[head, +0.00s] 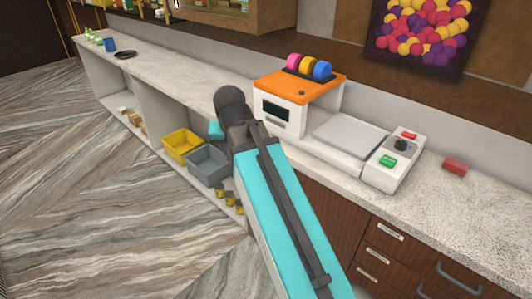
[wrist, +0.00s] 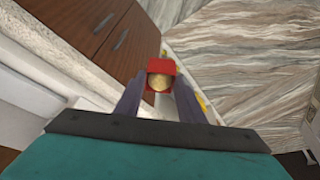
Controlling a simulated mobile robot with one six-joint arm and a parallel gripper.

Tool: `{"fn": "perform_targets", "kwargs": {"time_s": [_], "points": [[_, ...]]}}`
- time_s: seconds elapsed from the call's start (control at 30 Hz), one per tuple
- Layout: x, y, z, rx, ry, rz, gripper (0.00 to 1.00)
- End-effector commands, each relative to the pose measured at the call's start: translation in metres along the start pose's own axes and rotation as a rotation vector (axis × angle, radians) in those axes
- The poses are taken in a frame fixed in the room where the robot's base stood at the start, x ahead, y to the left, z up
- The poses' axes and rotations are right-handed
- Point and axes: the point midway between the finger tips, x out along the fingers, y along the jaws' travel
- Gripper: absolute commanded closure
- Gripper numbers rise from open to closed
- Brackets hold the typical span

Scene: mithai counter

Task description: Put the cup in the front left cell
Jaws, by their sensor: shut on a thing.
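In the wrist view my gripper (wrist: 158,88) is shut on a small red cup (wrist: 161,66). A round golden thing (wrist: 160,82) shows within the cup, between the two dark fingers. The striped floor and a counter edge show beyond it, so it is held up in the air. In the head view my own arm hides the gripper and the cup. I cannot make out a box with cells in either view.
The pale counter (head: 442,193) bears an orange-topped machine (head: 318,88), a scale with a grey plate (head: 349,136) and a small red block (head: 455,166). Yellow (head: 181,143) and grey bins (head: 206,161) sit below. A dark plate (head: 125,54) lies at the far left.

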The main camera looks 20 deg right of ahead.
Motion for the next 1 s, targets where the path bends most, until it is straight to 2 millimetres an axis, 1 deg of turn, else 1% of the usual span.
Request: {"fn": "perform_targets", "kwargs": {"time_s": [0.03, 0.1, 0.33, 0.53, 1.0], "points": [[-0.001, -0.007, 0.000, -0.057, 0.001, -0.023, 0.91], [-0.001, -0.014, -0.001, -0.129, 0.003, -0.053, 0.91], [-0.003, -0.022, -0.003, -0.285, 0.007, -0.116, 0.91], [-0.003, -0.023, -0.004, -0.320, 0.008, -0.130, 0.91], [-0.003, -0.025, -0.003, -0.320, 0.008, -0.130, 0.91]]}}
